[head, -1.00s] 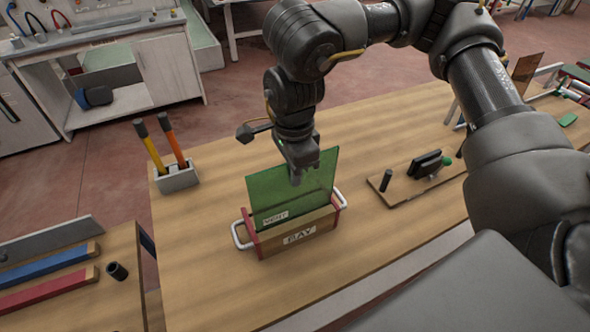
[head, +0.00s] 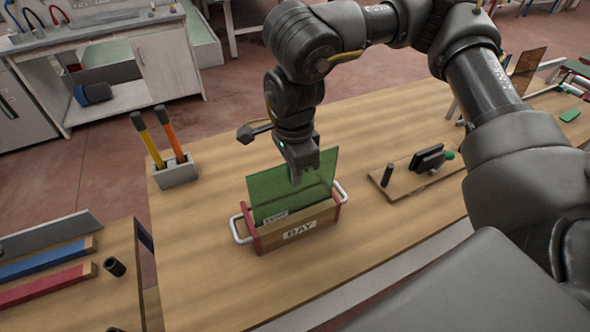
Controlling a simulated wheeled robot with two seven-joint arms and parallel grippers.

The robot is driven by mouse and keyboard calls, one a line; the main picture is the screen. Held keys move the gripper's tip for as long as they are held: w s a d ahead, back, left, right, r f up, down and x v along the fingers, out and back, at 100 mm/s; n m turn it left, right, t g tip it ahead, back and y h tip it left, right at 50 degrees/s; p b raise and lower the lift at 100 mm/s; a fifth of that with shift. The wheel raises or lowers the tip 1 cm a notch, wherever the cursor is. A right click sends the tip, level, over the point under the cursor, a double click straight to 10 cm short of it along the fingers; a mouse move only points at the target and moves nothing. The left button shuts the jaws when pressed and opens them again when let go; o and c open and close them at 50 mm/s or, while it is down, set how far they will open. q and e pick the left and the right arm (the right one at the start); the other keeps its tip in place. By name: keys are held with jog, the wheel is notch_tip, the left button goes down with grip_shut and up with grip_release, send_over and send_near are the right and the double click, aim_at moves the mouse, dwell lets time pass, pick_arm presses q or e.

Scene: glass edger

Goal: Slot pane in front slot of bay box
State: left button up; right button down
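The bay box (head: 300,233) is a wooden box with red ends, white side handles and a "BAY" label, standing on the wooden table. A green translucent pane (head: 270,193) with a small white label stands upright in the box, its lower part hidden behind the box's front wall. Which slot it is in I cannot tell. My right gripper (head: 296,178) points down at the pane's upper part and is shut on it, as far as this view shows. My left gripper does not show.
A grey holder (head: 177,173) with two tools, yellow and orange, stands behind left of the box. A wooden board (head: 402,187) with a black fixture lies to the right. Blue (head: 40,262) and red bars lie on a side table at left. The table front is clear.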

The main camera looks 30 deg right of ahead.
jog(key=shift+f, duration=0.35)
jog(key=c, duration=1.5)
grip_release()
jog(key=shift+r, duration=0.1)
jog(key=shift+c, duration=0.2)
notch_tip(320, 180, up, 11)
jog(key=shift+f+b, duration=0.1)
jog(key=shift+b, duration=0.5)
